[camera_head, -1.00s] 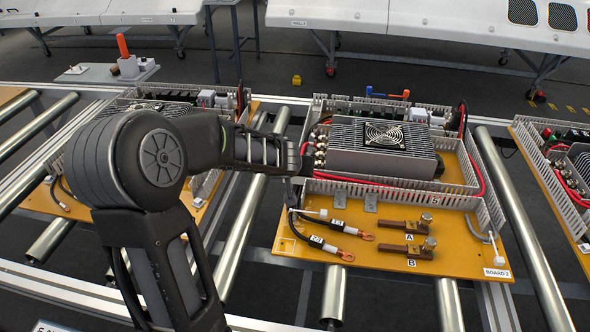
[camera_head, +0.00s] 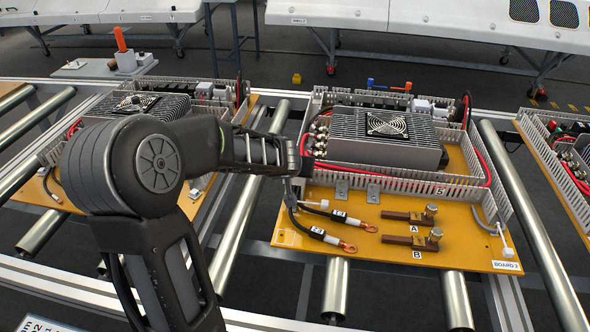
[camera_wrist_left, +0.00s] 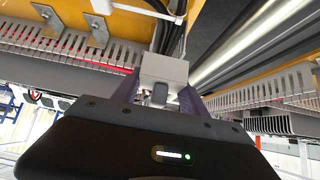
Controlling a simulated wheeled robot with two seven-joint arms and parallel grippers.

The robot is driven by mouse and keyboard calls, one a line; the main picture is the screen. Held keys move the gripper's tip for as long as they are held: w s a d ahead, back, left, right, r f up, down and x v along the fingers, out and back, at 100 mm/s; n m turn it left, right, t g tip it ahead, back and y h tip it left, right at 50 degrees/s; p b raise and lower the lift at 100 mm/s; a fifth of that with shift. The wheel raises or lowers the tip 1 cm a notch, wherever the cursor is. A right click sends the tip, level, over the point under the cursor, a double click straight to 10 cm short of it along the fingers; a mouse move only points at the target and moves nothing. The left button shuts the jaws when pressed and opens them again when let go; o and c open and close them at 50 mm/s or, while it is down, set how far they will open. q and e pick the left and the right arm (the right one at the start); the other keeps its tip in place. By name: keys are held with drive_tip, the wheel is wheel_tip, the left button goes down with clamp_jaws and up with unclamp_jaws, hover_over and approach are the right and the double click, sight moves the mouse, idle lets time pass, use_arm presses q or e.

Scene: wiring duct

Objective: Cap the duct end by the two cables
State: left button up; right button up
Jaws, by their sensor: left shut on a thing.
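The front slotted duct (camera_head: 420,193) runs along the board's front. Its left end lies by the two black cables, the upper one (camera_head: 340,217) and the lower one (camera_head: 318,233), both with copper lugs. My left gripper (camera_head: 292,182) points down at that end and hides it in the head view. In the left wrist view, its purple fingers (camera_wrist_left: 158,92) are shut on a small light-grey block, the end cap (camera_wrist_left: 164,70). The cables (camera_wrist_left: 170,35) pass just beyond the cap. I cannot tell whether the cap touches the duct. My right gripper is out of view.
The yellow board (camera_head: 375,250) carries copper bars marked A (camera_head: 405,215) and B (camera_head: 405,239), and a finned unit with a fan (camera_head: 387,125). A second duct end with a white tie (camera_head: 505,240) is at the right. Neighbouring boards stand on both sides.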

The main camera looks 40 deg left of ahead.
sight(293, 181)
use_arm(q)
drive_tip(key=shift+b, duration=0.85)
idle(1.6)
drive_tip(key=shift+f+b, duration=2.15)
drive_tip(key=shift+b, duration=0.55)
drive_tip(key=o, duration=1.4)
drive_tip(key=shift+p+v, duration=0.6)
drive_tip(key=shift+v, duration=3.35)
